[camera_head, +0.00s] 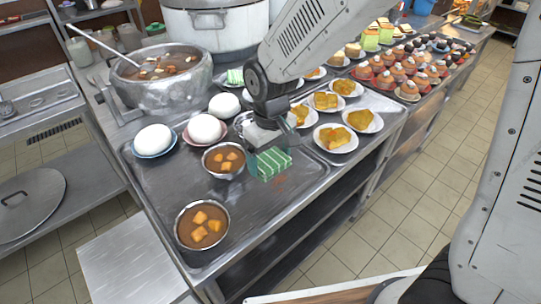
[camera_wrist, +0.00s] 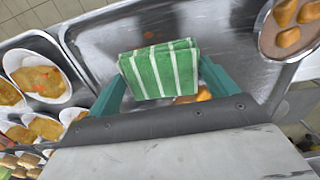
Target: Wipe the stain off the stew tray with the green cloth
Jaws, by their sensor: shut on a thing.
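The green cloth (camera_head: 270,162) is a folded pad with white stripes. My gripper (camera_head: 262,158) is shut on it at the right part of the stew tray (camera_head: 240,235). In the wrist view the cloth (camera_wrist: 160,70) sits between the two teal fingers of my gripper (camera_wrist: 163,82). A faint reddish-brown stain (camera_head: 279,182) shows on the tray just below the cloth in the head view. A small orange-brown mark (camera_wrist: 149,35) shows beyond the cloth in the wrist view. I cannot tell whether the cloth touches the tray.
Bowls of stew stand on the tray at the front (camera_head: 202,224) and left of the cloth (camera_head: 223,160). White buns on plates (camera_head: 153,140) are behind them. Plates of fried food (camera_head: 335,138) lie on the adjoining tray at right. The tray's front middle is clear.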

